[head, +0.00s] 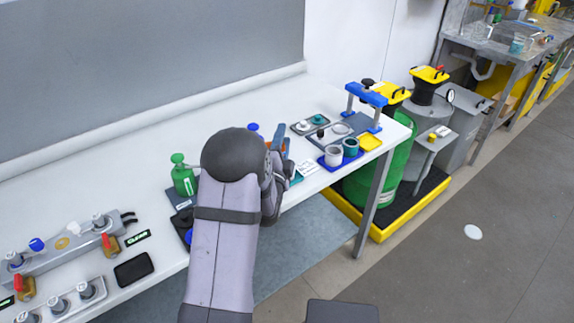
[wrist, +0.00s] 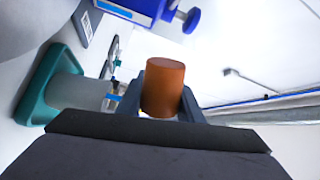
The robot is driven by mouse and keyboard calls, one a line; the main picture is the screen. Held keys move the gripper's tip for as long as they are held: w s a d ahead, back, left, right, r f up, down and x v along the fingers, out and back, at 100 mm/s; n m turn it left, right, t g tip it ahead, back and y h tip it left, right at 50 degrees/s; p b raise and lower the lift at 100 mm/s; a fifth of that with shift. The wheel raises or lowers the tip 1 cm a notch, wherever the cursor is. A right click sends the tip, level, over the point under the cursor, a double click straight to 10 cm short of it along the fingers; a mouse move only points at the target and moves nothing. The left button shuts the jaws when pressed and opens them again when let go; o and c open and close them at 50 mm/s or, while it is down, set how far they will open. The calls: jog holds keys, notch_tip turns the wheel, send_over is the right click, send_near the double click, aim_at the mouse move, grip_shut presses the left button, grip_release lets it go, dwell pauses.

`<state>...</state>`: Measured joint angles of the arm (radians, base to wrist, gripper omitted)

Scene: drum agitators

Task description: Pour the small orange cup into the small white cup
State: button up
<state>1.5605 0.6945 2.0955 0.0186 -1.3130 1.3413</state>
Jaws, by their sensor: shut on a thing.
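My gripper (wrist: 166,100) is shut on the small orange cup (wrist: 163,85), which sits between the two dark fingers in the wrist view. In the head view my gripper (head: 279,146) is above the white bench, left of the blue tray, and mostly hidden by my own arm. Only a little orange shows there. The small white cup (head: 333,156) stands upright in the blue tray (head: 340,165), beside a teal cup (head: 351,147). The orange cup is apart from the white cup. I cannot tell the orange cup's exact tilt or see its contents.
A blue-topped press frame (head: 366,94) stands behind the tray. A green bottle (head: 183,176) stands left of my arm. A teal-based grey object (wrist: 52,88) is close at left in the wrist view.

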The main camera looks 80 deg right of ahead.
jog(key=shift+s+m+b, duration=0.35)
jog(key=shift+m+b, duration=0.2)
jog(key=shift+m, duration=0.45)
dwell(0.4)
jog(key=shift+r, duration=0.1)
jog(key=n+p, duration=0.1)
jog(key=n, duration=0.1)
jog(key=w+n+p, duration=0.1)
jog(key=n, duration=0.1)
jog(key=shift+w+a+r, duration=0.1)
jog(key=shift+w+r, duration=0.1)
